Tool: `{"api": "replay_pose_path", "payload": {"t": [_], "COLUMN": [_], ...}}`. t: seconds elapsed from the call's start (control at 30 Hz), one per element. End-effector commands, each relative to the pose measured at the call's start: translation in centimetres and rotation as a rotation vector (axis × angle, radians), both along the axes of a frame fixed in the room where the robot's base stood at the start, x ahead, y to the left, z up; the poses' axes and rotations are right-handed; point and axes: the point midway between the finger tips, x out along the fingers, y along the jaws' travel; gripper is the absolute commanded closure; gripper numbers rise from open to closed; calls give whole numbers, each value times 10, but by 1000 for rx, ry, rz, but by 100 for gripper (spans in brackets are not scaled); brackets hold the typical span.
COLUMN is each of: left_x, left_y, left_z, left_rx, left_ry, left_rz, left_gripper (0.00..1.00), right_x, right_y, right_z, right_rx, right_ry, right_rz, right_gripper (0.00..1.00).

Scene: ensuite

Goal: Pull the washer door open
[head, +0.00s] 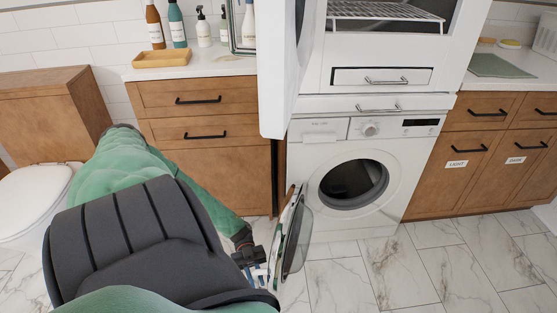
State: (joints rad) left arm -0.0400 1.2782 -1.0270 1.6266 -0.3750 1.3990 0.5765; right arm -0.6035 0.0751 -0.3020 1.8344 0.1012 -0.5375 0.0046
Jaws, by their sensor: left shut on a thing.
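The white washer (330,208) stands at the centre with its round drum opening (353,183) uncovered and dark inside. The washer door (293,236) is swung out to the left and seen nearly edge-on, with a dark rim and a glass middle. My left gripper (262,276) is low at the door's outer edge and shut on the door; the fingertips are partly hidden by my arm and the door edge. My right gripper is not in the head view.
A white dryer (385,50) is stacked above, its door (282,70) standing open over the washer's left side. Wooden cabinets (205,125) flank the machines on both sides. A toilet (35,200) is at the far left. The marble floor (430,270) in front is clear.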

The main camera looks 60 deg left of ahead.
Motion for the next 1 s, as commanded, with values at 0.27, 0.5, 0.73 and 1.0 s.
{"api": "replay_pose_path", "payload": {"t": [0.27,0.5,0.73,1.0], "left_x": [-13,-15,-15,-15], "left_y": [25,28,28,28], "left_z": [0,0,0,0], "left_rx": [0,0,0,0], "left_ry": [2,0,0,0], "left_rz": [3,3,3,3], "left_gripper": [100,100,79,76], "right_x": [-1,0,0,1], "right_y": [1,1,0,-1], "right_z": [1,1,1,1], "right_rx": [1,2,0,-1], "right_ry": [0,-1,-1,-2], "right_rz": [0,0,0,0], "right_gripper": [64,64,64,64]}}
